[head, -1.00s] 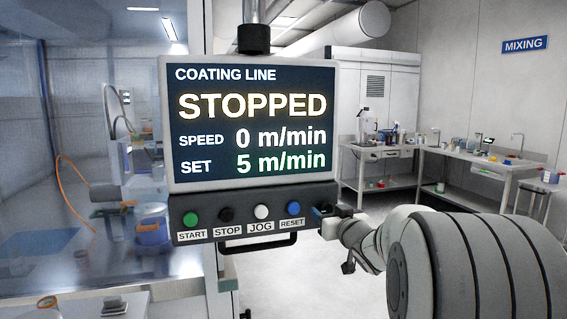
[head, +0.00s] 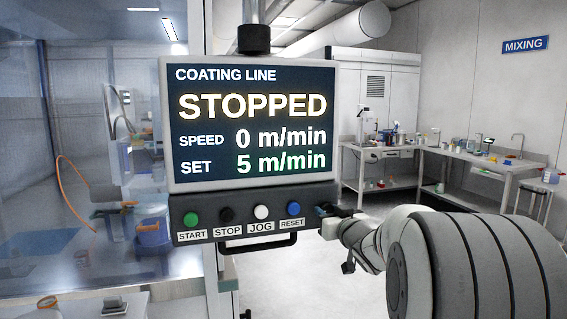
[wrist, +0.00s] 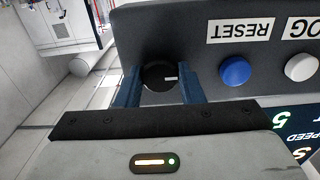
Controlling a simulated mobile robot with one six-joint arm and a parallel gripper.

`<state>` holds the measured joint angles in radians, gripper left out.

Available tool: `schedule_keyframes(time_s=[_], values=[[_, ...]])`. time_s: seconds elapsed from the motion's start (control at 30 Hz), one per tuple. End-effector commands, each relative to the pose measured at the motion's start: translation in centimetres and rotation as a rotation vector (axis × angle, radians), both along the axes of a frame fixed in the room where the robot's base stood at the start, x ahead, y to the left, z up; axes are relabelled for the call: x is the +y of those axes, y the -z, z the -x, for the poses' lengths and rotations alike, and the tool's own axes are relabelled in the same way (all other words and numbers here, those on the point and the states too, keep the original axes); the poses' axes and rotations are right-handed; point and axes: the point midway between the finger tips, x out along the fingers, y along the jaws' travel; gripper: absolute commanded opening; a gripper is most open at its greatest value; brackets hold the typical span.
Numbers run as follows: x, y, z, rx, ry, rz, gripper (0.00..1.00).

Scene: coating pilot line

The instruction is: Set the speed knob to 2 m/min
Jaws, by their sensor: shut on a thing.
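The control panel (head: 190,235) carries a screen (head: 250,120) that reads STOPPED, SPEED 0 m/min and SET 5 m/min. The black speed knob (wrist: 158,77) is at the panel's end beside the blue RESET button (wrist: 235,70); a short white mark shows on its right side in the wrist view. My gripper (wrist: 156,90) has its two blue fingers on either side of the knob and is shut on it. In the head view my gripper (head: 325,212) covers most of the knob. No scale around the knob can be read.
Green START (head: 190,219), black STOP (head: 226,214) and white JOG (head: 261,212) buttons sit in the same row. A black handle bar (head: 258,246) runs below the panel. Benches with lab ware (head: 480,158) stand well behind, with open floor between.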

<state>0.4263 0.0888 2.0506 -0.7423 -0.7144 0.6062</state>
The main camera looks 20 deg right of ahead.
Motion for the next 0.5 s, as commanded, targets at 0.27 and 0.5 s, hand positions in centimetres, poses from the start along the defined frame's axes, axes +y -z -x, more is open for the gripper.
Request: schedule_keyframes(time_s=[0.27, 0.5], values=[[0.00, 0.15, 0.01, -0.001, 0.000, 0.016, 0.05], [-0.01, 0.40, 0.01, -0.007, 0.000, 0.173, 0.05]])
